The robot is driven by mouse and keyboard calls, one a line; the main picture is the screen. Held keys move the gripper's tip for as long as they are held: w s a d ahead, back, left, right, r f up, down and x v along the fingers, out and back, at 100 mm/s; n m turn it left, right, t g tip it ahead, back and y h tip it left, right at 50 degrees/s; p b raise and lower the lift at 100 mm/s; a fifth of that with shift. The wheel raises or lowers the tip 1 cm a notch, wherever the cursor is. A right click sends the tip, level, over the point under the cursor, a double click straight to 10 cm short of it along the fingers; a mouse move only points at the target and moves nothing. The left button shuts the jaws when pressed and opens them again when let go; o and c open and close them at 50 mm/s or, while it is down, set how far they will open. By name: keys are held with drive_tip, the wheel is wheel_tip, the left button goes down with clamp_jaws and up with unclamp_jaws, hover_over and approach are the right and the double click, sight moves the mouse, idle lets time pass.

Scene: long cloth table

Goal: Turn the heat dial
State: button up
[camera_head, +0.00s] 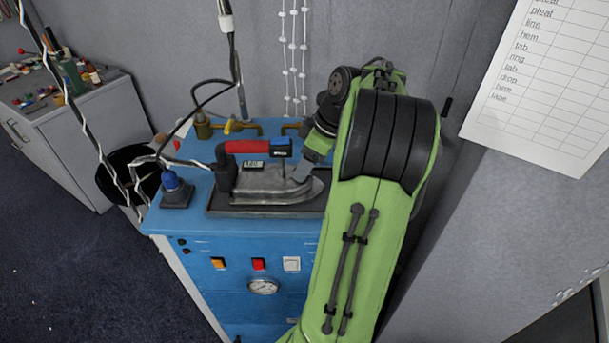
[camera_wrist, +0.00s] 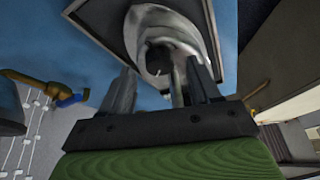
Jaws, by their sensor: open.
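A steam iron with a red handle (camera_head: 247,146) and a grey metal body (camera_head: 262,183) rests on a dark pad on the blue cabinet. In the wrist view the iron's metal body (camera_wrist: 188,20) fills the upper middle. A dark round knob with a short white mark, which looks like the heat dial (camera_wrist: 157,64), sits on it. My gripper (camera_wrist: 160,82) is open, with one finger on each side of the dial; I cannot tell whether they touch it. In the head view my gripper (camera_head: 303,170) is at the iron's right part, and the dial cannot be made out there.
The blue cabinet (camera_head: 220,305) has coloured switches and a round gauge (camera_head: 263,286) on its front. A blue-capped fitting (camera_head: 174,188) stands left of the iron. Brass pipes (camera_head: 232,127) run behind it. A cable (camera_head: 232,50) hangs from above. A paper chart (camera_head: 545,85) is at the right.

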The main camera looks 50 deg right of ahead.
drive_tip(key=shift+x, duration=0.75)
drive_tip(key=shift+c, duration=0.3)
drive_tip(key=c, duration=1)
drive_tip(key=m+h, duration=0.1)
drive_tip(key=m, duration=0.2)
drive_tip(key=shift+a+b, duration=0.15)
drive_tip(key=shift+b, duration=0.25)
drive_tip(key=o, duration=1.1)
drive_tip(key=shift+c, duration=0.2)
